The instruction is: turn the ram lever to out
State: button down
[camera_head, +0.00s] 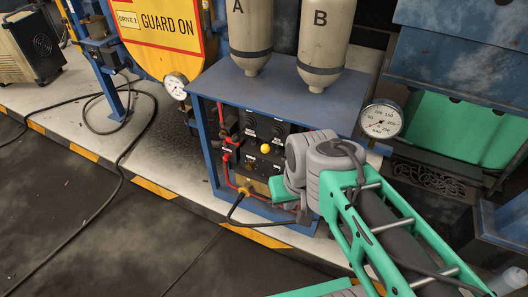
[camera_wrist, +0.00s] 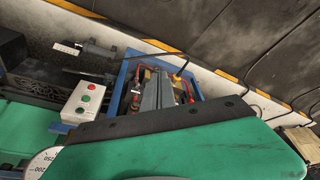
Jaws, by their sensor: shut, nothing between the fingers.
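A dark control panel (camera_head: 252,127) with black knobs and small labels sits inside the blue frame, under the tabletop. A yellow ball knob (camera_head: 266,149) stands out from it; I cannot tell whether this is the ram lever. The labels are too small to read, so the lever's setting cannot be told. My gripper (camera_head: 279,188) is at the panel's lower right, with my wrist covering the panel's right side. In the wrist view my gripper (camera_wrist: 162,88) is shut and empty before the panel opening, partly behind my green housing. Contact with any control cannot be made out.
Two tanks marked A (camera_head: 249,35) and B (camera_head: 322,40) stand on the blue tabletop (camera_head: 285,88). Gauges (camera_head: 382,119) (camera_head: 175,86) flank the stand. A white button box (camera_wrist: 87,101) is beside it. Red pipes (camera_head: 228,158) and a black hose (camera_head: 236,210) run close by.

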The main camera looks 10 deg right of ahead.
aim_at(265, 148)
jog(key=z, duration=0.05)
jog(key=k, duration=0.6)
jog(key=u, duration=0.7)
jog(key=i, duration=0.5)
jog(key=u, duration=0.8)
jog(key=i, duration=0.5)
jog(key=u, duration=0.1)
